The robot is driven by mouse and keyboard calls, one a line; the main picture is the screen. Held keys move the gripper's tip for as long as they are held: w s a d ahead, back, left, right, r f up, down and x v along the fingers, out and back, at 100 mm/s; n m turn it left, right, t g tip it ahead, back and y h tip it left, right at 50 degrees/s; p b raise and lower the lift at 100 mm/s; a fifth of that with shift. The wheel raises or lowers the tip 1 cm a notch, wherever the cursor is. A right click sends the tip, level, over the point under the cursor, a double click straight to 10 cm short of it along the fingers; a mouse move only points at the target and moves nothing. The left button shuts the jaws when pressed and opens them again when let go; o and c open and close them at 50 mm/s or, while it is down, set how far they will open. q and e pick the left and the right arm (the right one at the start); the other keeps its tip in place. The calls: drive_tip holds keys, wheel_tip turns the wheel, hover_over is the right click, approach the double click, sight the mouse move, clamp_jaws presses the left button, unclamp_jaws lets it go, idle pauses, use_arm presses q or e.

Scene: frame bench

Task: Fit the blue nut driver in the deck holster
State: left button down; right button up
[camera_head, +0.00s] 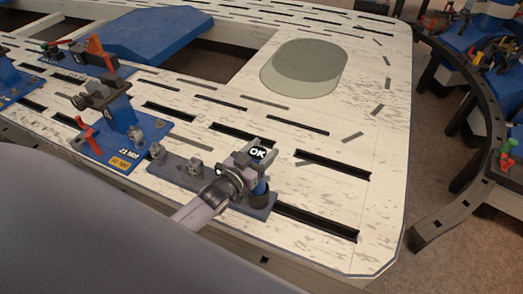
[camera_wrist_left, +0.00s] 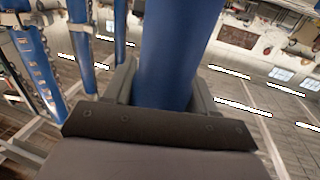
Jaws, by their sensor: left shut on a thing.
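My left gripper (camera_head: 249,168) is shut on the blue nut driver (camera_head: 261,186), over the right end of a low grey plate on the bench. In the left wrist view, the driver's blue shaft-like body (camera_wrist_left: 168,50) stands between the two fingers (camera_wrist_left: 163,95). The grey plate (camera_head: 182,172) seems to be the deck holster's base. A dark round part (camera_head: 258,200) at its right end lies directly under the driver. I cannot tell whether the driver is inside it or just above, as the gripper hides part of it. My right gripper is out of view.
A blue clamp fixture (camera_head: 120,150) with a red handle stands left of the plate. Slots run along the pale deck (camera_head: 330,200). A grey-green oval pad (camera_head: 304,66) lies farther back. The deck right of the gripper is clear up to its edge.

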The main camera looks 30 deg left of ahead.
use_arm(q)
drive_tip(key=shift+w+f+b, duration=0.1)
drive_tip(key=shift+f+b, duration=0.7)
drive_tip(key=shift+c, duration=1.3)
unclamp_jaws()
drive_tip(key=shift+f, duration=0.25)
drive_tip(key=s+a+p, duration=0.1)
drive_tip(key=s, duration=0.6)
drive_tip(key=shift+r, duration=0.2)
drive_tip(key=shift+s+a, duration=0.1)
